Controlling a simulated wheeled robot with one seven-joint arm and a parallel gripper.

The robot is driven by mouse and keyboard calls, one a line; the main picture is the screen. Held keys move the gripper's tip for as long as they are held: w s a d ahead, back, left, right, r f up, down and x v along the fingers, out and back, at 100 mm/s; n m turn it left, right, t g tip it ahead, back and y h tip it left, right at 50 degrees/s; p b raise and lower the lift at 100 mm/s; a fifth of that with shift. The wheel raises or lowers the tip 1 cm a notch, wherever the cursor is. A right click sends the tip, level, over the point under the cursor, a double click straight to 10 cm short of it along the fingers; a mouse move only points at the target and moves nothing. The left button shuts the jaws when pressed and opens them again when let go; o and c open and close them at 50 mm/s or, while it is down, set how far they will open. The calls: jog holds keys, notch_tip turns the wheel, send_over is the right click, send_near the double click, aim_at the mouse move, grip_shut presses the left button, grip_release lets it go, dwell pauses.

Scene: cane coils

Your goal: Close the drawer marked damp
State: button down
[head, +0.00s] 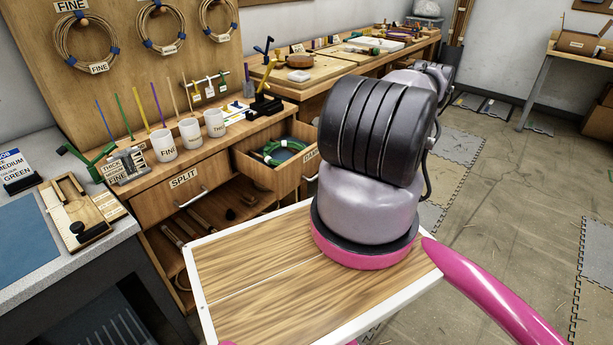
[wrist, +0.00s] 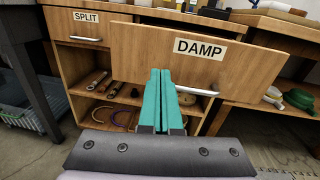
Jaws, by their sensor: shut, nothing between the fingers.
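The drawer marked DAMP (wrist: 240,70) stands pulled out in the wrist view, its pale wooden front facing me. Its metal handle (wrist: 197,91) is below the label. In the head view the open drawer (head: 309,171) shows at the right of the cabinet, partly hidden by my arm, with green coiled cane (head: 283,148) inside. My gripper (wrist: 160,72), with teal fingers, is shut and empty in front of the drawer, left of the handle. The fingertips overlap the lower part of the front; I cannot tell whether they touch it. The gripper is hidden in the head view.
The SPLIT drawer (head: 171,201) beside it is shut. Open shelves below hold canes and coils. White cups (head: 190,131) and tools stand on the cabinet top. A grey-topped bench (head: 27,245) stands at the left. Clear floor (head: 500,190) lies to the right.

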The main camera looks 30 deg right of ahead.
notch_tip(320, 180, down, 3)
jog(key=s+m+h, duration=0.1)
jog(key=s+m, duration=0.1)
send_near(300, 171)
jog(key=shift+t+h, duration=0.4)
jog(key=x, duration=0.7)
jog(key=shift+s+a+f, duration=0.1)
jog(key=shift+a+f, duration=0.05)
jog(key=shift+f, duration=0.25)
